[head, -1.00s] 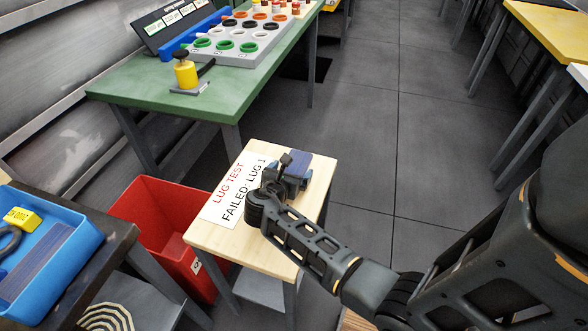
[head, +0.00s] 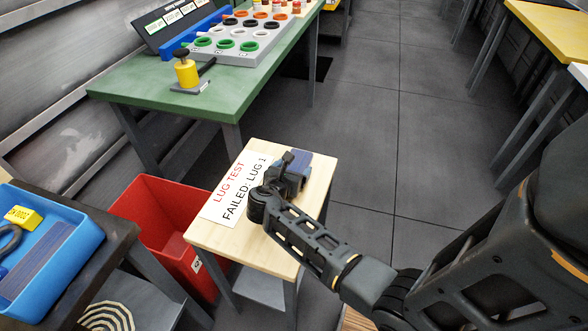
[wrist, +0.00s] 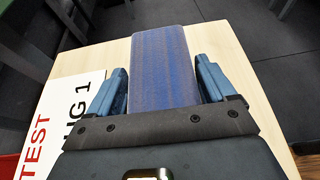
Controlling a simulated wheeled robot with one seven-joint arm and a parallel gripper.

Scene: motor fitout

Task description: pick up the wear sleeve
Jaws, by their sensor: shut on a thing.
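The wear sleeve (wrist: 163,70) is a blue-purple, streaked block with a rounded far edge. In the wrist view it stands between the two fingers of my gripper (wrist: 162,90), which is shut on it. In the head view the sleeve (head: 318,166) shows just beyond my gripper (head: 298,172), over the far right part of a small light-wood table (head: 240,248). The gripper hides the sleeve's near end. I cannot tell whether the sleeve touches the tabletop.
A white card reading "LUG TEST FAILED: LUG 1" (head: 226,200) lies left of my gripper. A red bin (head: 150,212) stands left of the table. A blue tray (head: 85,250) sits at far left. A green bench (head: 130,85) stands behind.

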